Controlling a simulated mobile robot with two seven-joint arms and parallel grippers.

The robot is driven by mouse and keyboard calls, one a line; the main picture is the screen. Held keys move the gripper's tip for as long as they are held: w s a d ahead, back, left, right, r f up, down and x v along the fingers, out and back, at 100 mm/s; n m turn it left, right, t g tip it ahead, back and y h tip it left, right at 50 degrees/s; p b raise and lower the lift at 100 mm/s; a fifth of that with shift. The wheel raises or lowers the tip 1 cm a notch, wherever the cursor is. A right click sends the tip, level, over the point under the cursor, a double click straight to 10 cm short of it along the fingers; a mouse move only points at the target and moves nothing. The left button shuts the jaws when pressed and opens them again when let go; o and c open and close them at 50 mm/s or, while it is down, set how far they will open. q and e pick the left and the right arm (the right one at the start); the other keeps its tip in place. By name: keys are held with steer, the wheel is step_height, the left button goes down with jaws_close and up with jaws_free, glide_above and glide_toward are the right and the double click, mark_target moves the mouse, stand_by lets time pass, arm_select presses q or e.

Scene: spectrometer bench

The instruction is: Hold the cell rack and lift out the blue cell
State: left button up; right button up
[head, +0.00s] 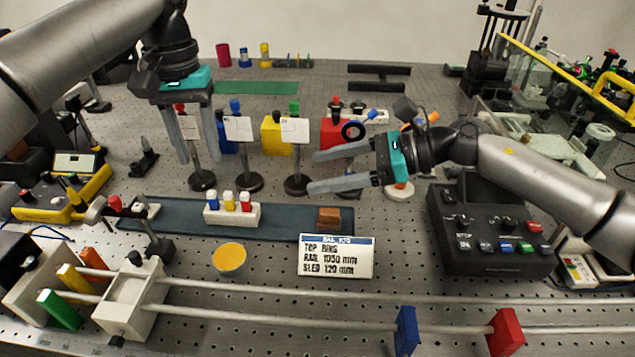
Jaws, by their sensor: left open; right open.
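The cell rack (232,216) is a small white block on a dark blue mat (285,222). It holds three upright white-capped cells in a row: the blue cell (212,203) at the left, a yellow cell (228,202) in the middle and a red cell (246,204) at the right. My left gripper (198,160) is open and empty, pointing down, above and behind the rack's left end in the picture. My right gripper (312,172) is open and empty, pointing left, above and to the right of the rack. Neither gripper touches the rack.
A brown block (328,216) lies on the mat's right part. A white label card (337,257) and an orange-topped round dish (229,258) stand in front. Card-bearing posts (295,155) stand behind. Long rails (290,299) cross the foreground; a black control box (490,235) is right.

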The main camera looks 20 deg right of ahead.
mark_target(250, 205)
steer(key=a+f, duration=0.1)
steer(key=a+f+g, duration=0.1)
steer(key=shift+s+a+f, duration=0.1)
steer(key=shift+s+f, duration=0.05)
steer(key=shift+f, duration=0.25)
steer(key=x, duration=1.5)
steer(key=shift+f, duration=0.2)
steer(key=shift+c, duration=0.2)
